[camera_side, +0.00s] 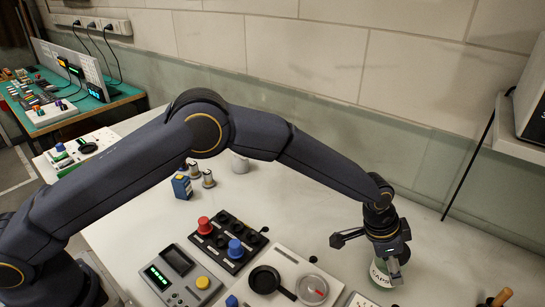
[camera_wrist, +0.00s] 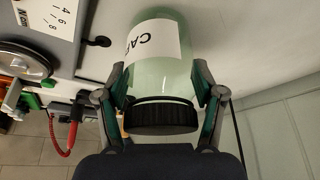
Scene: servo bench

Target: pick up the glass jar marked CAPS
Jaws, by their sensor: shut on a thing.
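The glass jar (camera_side: 380,273) is pale green with a white label and stands at the right of the bench in the side view. In the wrist view the jar (camera_wrist: 160,72) shows a label reading "CAP", the rest turned out of sight, and a black ribbed lid (camera_wrist: 160,117). My gripper (camera_side: 385,258) is above and around the jar's upper part in the side view. In the wrist view its two fingers (camera_wrist: 162,92) are shut on the jar's sides, just past the lid. I cannot tell whether the jar's base touches the bench.
A wooden handle (camera_side: 502,297) is at lower right. The bench behind the jar is clear.

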